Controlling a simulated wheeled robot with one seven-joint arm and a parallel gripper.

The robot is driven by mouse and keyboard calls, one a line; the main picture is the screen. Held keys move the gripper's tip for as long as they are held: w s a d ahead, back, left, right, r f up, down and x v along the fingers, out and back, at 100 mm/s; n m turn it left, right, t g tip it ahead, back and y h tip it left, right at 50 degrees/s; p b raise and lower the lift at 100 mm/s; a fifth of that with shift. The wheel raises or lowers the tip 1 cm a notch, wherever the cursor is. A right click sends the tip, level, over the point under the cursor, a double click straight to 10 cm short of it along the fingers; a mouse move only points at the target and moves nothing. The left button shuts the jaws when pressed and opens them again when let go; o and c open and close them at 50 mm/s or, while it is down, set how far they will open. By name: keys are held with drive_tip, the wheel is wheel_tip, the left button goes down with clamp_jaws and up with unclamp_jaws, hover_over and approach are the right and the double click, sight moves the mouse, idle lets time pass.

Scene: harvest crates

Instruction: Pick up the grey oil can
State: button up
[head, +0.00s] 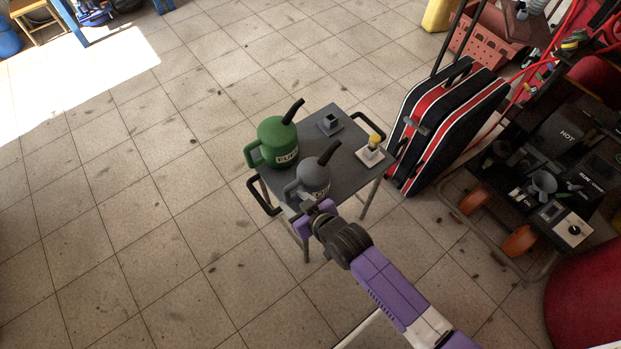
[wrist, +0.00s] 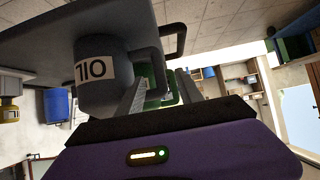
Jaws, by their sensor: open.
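The grey oil can (head: 317,176) stands upright at the near side of a small dark table, with its dark spout pointing up and right and its handle on the left. In the wrist view the can (wrist: 96,88) appears upside down at left, its white label reading OIL. My gripper (head: 308,204) is open at the can's near side, close to the handle. In the wrist view the can's handle (wrist: 148,58) shows near and partly between my spread fingers (wrist: 162,88). I cannot tell whether they touch it.
A green can (head: 278,137) stands just behind the grey one. The dark table (head: 350,150) also carries two small square-based items at its far right. A black and red case (head: 440,125) and a cluttered cart (head: 540,180) stand to the right. The tiled floor at left is clear.

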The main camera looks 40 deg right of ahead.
sight(289, 196)
drive_tip(key=x, duration=0.5)
drive_tip(key=shift+w, duration=0.1)
drive_tip(key=shift+r, duration=0.1)
clamp_jaws()
drive_tip(key=shift+d+r, duration=0.1)
idle(1.1)
